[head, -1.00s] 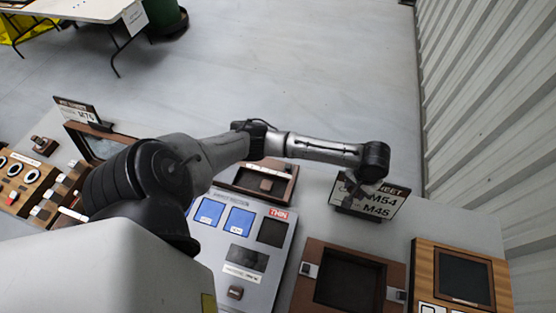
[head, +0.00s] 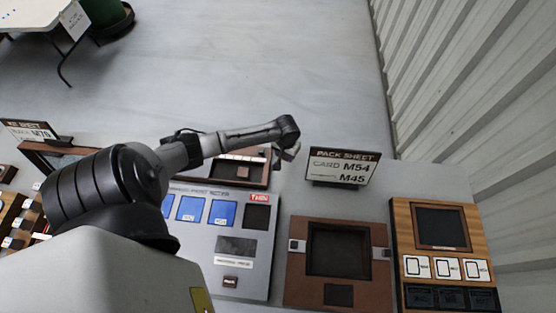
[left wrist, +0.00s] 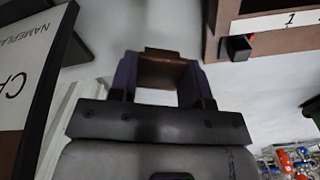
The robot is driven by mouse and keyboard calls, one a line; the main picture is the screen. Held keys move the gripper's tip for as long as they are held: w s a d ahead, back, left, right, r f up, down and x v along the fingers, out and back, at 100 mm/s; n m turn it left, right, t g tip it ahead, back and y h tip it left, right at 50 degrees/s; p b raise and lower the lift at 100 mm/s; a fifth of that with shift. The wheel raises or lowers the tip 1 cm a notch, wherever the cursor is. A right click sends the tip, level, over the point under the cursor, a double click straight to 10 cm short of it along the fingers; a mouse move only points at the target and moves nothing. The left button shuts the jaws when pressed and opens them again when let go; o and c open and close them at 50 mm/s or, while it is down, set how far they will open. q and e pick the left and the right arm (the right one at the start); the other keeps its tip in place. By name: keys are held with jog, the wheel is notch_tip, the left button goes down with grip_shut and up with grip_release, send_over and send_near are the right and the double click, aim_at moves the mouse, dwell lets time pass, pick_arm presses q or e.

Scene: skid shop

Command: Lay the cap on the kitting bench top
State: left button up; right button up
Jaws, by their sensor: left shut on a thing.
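My left gripper (head: 287,154) is above the bench, just left of the pack sheet sign, and shows small in the head view. In the left wrist view its two dark fingers (left wrist: 163,85) are shut on a small brown piece, seemingly the cap (left wrist: 163,70). The cap is clear of the surfaces seen around it. The grey bench top (head: 378,205) runs across the lower head view; I cannot tell for certain that it is the kitting bench. My right gripper is in neither view.
The pack sheet sign (head: 342,167) stands at the back. A brown framed tray (head: 295,262), a grey panel with blue cards (head: 205,245) and a wooden panel (head: 403,235) cover much of the bench. Bare top shows around the sign. A corrugated wall (head: 470,80) rises at right.

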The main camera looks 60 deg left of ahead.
aim_at(285, 166)
pick_arm(q)
jog(key=shift+f+b, duration=0.5)
jog(key=shift+f, duration=3)
jog(key=shift+f, duration=0.15)
jog(key=o, duration=0.9)
